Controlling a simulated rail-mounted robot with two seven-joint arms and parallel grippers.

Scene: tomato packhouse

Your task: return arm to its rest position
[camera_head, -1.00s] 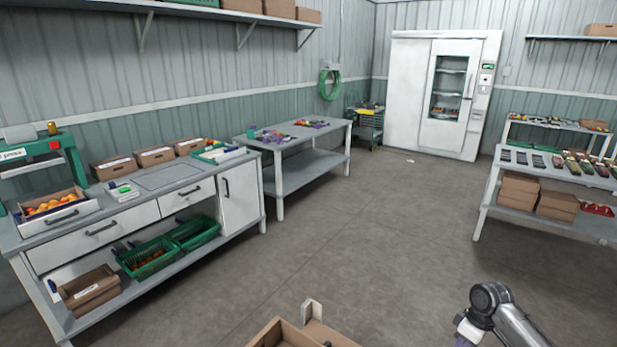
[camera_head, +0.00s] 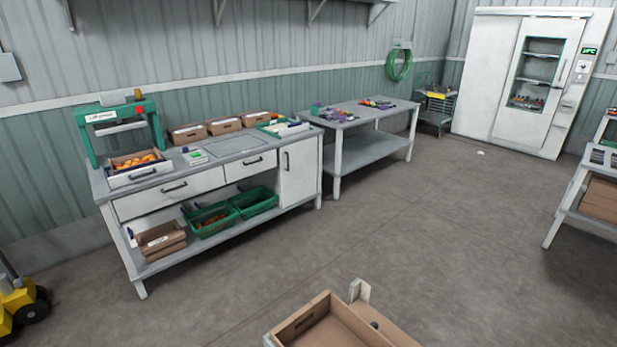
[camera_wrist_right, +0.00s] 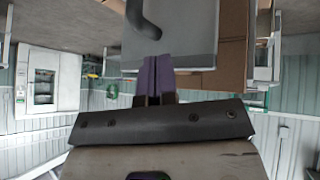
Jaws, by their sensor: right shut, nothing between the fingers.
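My right gripper (camera_wrist_right: 157,62) shows in the right wrist view, with its purple fingers together and nothing between them. A pale grey surface with a dark curved part (camera_wrist_right: 146,22) is just beyond the fingertips; I cannot tell whether they touch it. Neither gripper and neither arm shows in the head view. My left gripper is in no view.
A brown open box (camera_head: 330,322) is at the bottom of the head view. The workbench (camera_head: 140,288) stands left, with a grey table (camera_head: 338,168) beyond it. A white cabinet (camera_head: 490,80) stands at the back right. A yellow wheeled machine (camera_head: 18,300) is at far left. The middle floor is clear.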

